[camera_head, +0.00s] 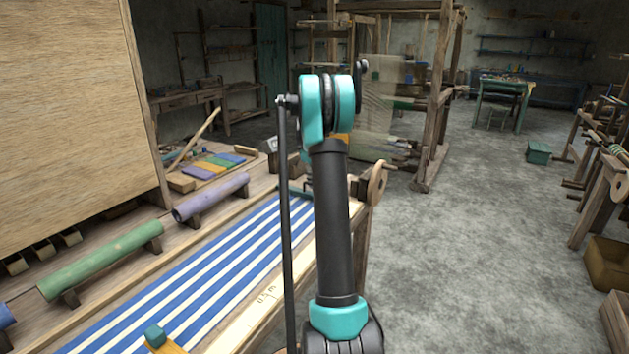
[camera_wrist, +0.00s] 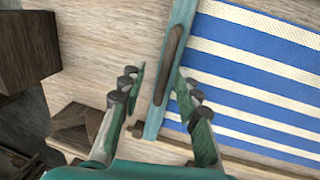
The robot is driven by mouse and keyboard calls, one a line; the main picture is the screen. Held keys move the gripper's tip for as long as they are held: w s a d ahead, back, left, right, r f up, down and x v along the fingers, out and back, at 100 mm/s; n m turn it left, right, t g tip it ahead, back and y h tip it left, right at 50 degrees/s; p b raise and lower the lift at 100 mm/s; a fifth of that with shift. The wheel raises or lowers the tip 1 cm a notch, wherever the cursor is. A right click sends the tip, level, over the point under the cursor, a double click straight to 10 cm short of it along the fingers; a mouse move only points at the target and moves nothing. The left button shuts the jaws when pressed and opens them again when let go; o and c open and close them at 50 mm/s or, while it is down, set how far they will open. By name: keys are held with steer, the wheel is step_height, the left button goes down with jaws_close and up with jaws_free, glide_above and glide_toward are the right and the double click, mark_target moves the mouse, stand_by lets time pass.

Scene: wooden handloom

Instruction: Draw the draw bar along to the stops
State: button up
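The draw bar (camera_wrist: 180,20) is a pale teal strip with a brown wooden grip piece (camera_wrist: 172,60) along it, beside the end of the blue-and-white striped cloth (camera_wrist: 250,60). In the wrist view my gripper (camera_wrist: 158,75) is open, with one finger on each side of the grip piece. The right finger is close to it; I cannot tell whether they touch. A gap shows on the left. In the head view my arm hides most of the bar and gripper. The striped cloth (camera_head: 205,270) runs along the bench toward the front. I cannot surely identify the stops.
Green (camera_head: 105,258) and purple (camera_head: 212,197) rollers lie left of the cloth. A wooden disc (camera_head: 377,183) stands at the bench's right edge.

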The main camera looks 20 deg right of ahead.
step_height(320, 180, up, 12)
steer(key=s+a, duration=0.1)
steer(key=a, duration=0.1)
steer(key=shift+s+f, duration=0.15)
steer(key=shift+s, duration=0.05)
steer(key=shift+s, duration=0.1)
stand_by(0.4)
